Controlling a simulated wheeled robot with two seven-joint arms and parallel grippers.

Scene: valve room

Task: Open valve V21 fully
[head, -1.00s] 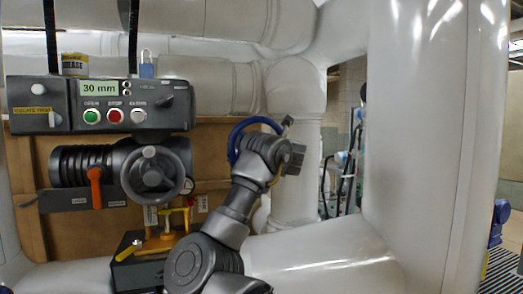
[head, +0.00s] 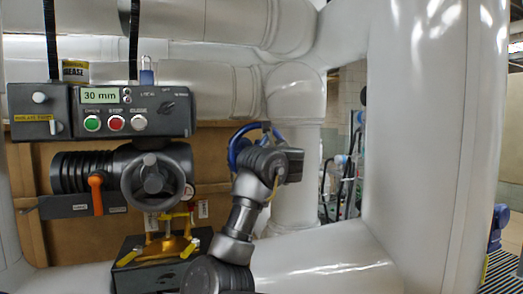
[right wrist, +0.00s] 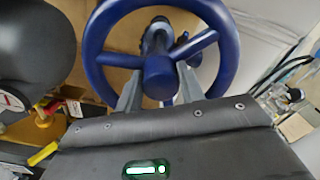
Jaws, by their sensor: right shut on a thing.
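A blue handwheel (right wrist: 226,62) with spokes and a round hub (right wrist: 160,77) fills the top of the right wrist view. My right gripper (right wrist: 158,90) has its two grey fingers on either side of the hub, shut on the wheel; whether they grip hub or spokes is unclear. In the head view the blue handwheel (head: 237,141) is mostly hidden behind my right wrist. A dark actuator (head: 85,172) carries a grey handwheel (head: 150,178) and an orange lever (head: 96,195). The panel above it has a display (head: 100,96) reading 30 mm. I see no readable V21 label. My left gripper is out of view.
The panel has a green button (head: 92,123), a red button (head: 116,123) and a blue padlock (head: 147,76) above. A yellow fitting (head: 170,243) sits below the grey handwheel. Large white pipes (head: 415,150) crowd the right side.

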